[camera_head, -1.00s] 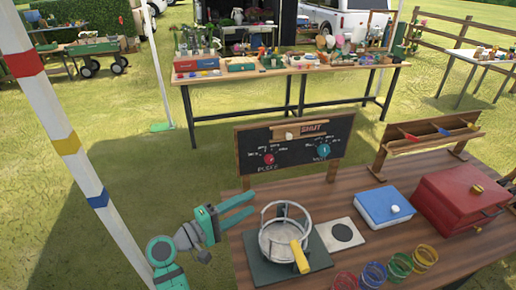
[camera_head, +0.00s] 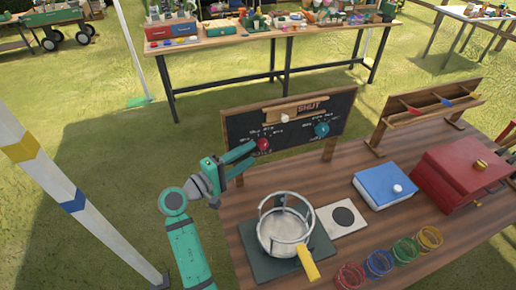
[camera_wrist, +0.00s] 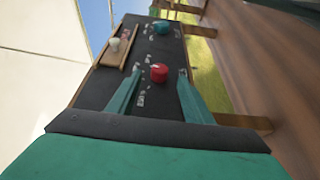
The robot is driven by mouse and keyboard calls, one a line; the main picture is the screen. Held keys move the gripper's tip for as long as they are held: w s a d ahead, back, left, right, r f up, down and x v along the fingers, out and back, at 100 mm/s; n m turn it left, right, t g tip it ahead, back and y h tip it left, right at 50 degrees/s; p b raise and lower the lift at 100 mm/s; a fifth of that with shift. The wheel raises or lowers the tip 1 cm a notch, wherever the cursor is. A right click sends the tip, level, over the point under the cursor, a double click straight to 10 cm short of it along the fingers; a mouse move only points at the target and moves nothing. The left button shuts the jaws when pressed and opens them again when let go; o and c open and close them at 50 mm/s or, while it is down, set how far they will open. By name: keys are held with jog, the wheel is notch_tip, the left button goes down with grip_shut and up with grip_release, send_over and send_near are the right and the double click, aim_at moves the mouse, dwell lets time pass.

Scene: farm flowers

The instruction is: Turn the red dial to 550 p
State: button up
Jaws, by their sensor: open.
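The red dial (camera_head: 263,144) is on the lower left of a black chalkboard panel (camera_head: 290,138) with a wooden frame. Small white number marks surround it, too small to read. In the wrist view the red dial (camera_wrist: 158,73) appears ahead of my gripper (camera_wrist: 158,84), between the lines of its two fingers. My gripper (camera_head: 249,158) is open and empty, with its green fingers close to the dial in the head view. I cannot tell whether either finger touches it. A teal dial (camera_head: 321,129) is to the right on the same panel.
A wooden slider with a white knob (camera_head: 283,118) is at the panel's top by the word SHUT. A pot (camera_head: 285,232) with a yellow handle stands on the table in front. A blue box (camera_head: 384,187), a red box (camera_head: 462,175) and several coloured cups are to the right.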

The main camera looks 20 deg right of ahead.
aim_at(263, 144)
jog(key=shift+x, duration=2.35)
jog(key=shift+a, duration=0.1)
jog(key=c, duration=1)
